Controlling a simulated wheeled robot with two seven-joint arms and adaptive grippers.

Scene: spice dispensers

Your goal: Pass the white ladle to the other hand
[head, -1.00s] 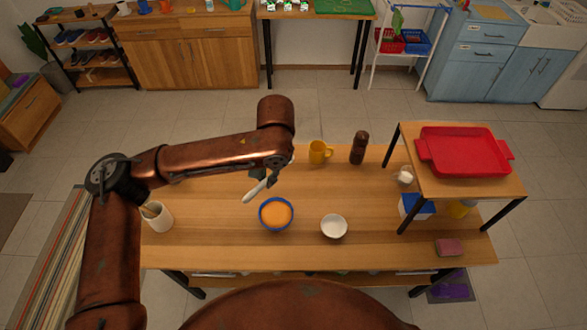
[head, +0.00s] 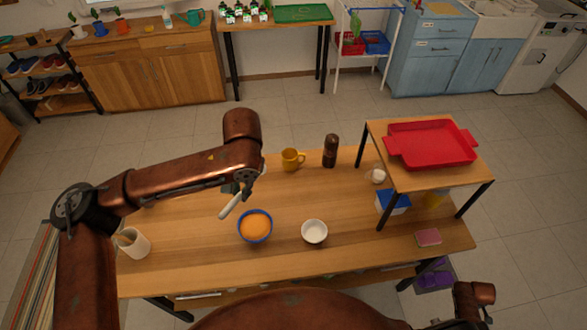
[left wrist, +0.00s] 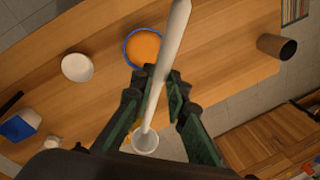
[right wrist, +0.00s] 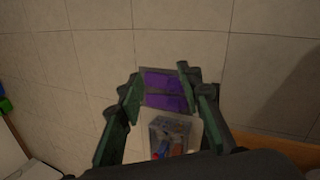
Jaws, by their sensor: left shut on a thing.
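The white ladle (head: 231,204) is in my left gripper (head: 243,182), held above the table beside the blue-rimmed bowl. In the left wrist view, the left gripper (left wrist: 158,100) is shut on the ladle's handle (left wrist: 172,50); its cup-like end (left wrist: 146,141) lies toward the palm. My right arm shows at the lower right of the head view, beyond the table's right side. In the right wrist view, my right gripper (right wrist: 158,92) has its fingers spread apart, with nothing between them, over the floor area beside the table.
A raised shelf with a red tray (head: 431,145) stands at right.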

